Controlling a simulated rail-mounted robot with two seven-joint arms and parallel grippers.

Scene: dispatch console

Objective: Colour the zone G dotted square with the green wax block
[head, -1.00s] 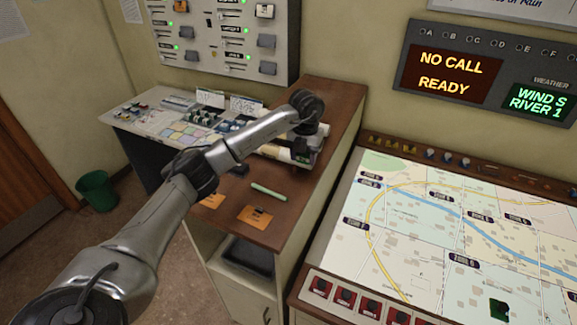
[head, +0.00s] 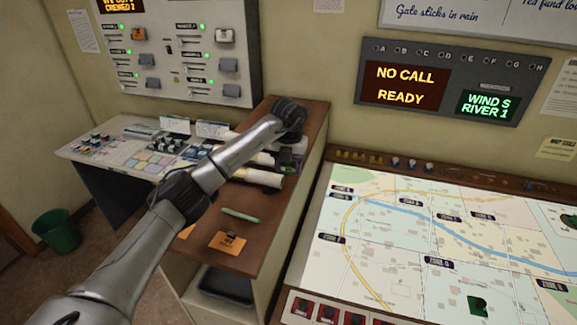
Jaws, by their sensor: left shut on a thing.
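My left arm reaches in from the lower left, over the brown wooden counter. My left gripper (head: 287,167) points down at its far end, beside the rolled papers. It is shut on a small green thing, which looks like the green wax block; the fingers hide most of it. The zone G label (head: 440,262) is on the lit map at the right, well apart from my gripper. A dark green patch (head: 477,305) shows on the map below and right of that label. I cannot make out a dotted outline. My right gripper is not in view.
A pale green stick (head: 240,215) and an orange card (head: 231,242) lie on the counter (head: 262,228). Rolled papers (head: 258,178) lie near my gripper. Red switches (head: 325,312) line the map's front edge. Small pegs (head: 395,163) stand along its back edge.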

